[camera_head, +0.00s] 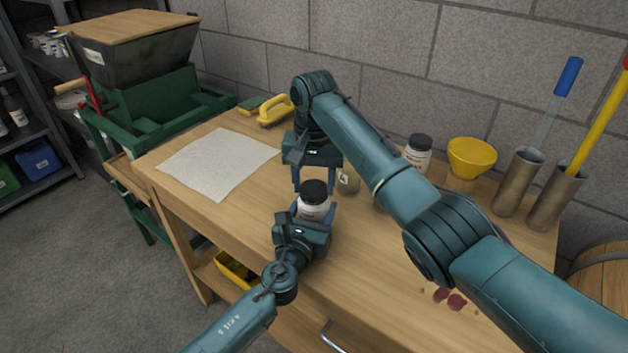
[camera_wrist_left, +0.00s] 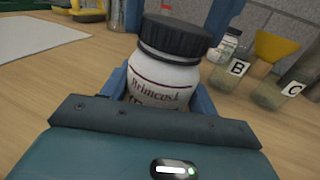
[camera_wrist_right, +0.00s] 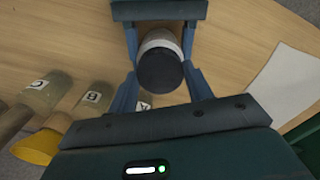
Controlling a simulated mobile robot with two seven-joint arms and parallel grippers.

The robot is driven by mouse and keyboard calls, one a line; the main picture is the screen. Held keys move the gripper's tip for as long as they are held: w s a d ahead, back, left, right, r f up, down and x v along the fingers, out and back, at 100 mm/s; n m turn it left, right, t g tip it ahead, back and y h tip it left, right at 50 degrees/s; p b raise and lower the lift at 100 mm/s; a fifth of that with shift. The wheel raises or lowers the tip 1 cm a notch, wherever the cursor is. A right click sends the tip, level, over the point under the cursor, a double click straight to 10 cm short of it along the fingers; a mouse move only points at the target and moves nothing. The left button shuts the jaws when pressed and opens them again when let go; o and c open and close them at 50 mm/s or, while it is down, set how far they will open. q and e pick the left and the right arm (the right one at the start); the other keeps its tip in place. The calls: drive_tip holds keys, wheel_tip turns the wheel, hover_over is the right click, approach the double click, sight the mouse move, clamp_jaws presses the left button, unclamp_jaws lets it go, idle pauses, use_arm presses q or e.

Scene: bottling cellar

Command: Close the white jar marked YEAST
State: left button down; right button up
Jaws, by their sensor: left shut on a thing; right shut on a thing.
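A white jar (camera_head: 313,207) with a black lid (camera_head: 314,188) stands upright at the bench's front. My left gripper (camera_head: 304,215) is shut on the jar's body from the front. My right gripper (camera_head: 315,182) comes from above, shut with its fingers on both sides of the lid. In the left wrist view the lid (camera_wrist_left: 175,38) sits on top of the jar (camera_wrist_left: 160,82); I cannot tell whether it is tight. The label's lower line is hidden, so YEAST cannot be read. In the right wrist view the lid (camera_wrist_right: 160,70) lies between the fingers.
A similar black-lidded white jar (camera_head: 418,152) stands at the back beside a yellow funnel (camera_head: 472,157). Glass jars marked A (camera_head: 348,182), B (camera_wrist_left: 235,75) and C (camera_wrist_left: 283,92) are near. A white cloth (camera_head: 218,162) lies left; bench space around it is clear. Metal cylinders (camera_head: 519,182) stand right.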

drive_tip(key=m, duration=0.7)
drive_tip(key=shift+a+m, duration=0.1)
drive_tip(key=shift+m, duration=0.2)
use_arm(q)
drive_tip(key=shift+f, duration=0.1)
use_arm(e)
drive_tip(key=m, duration=0.6)
drive_tip(key=o, duration=0.9)
drive_tip(key=shift+r, duration=2.3)
drive_tip(key=shift+c, duration=0.2)
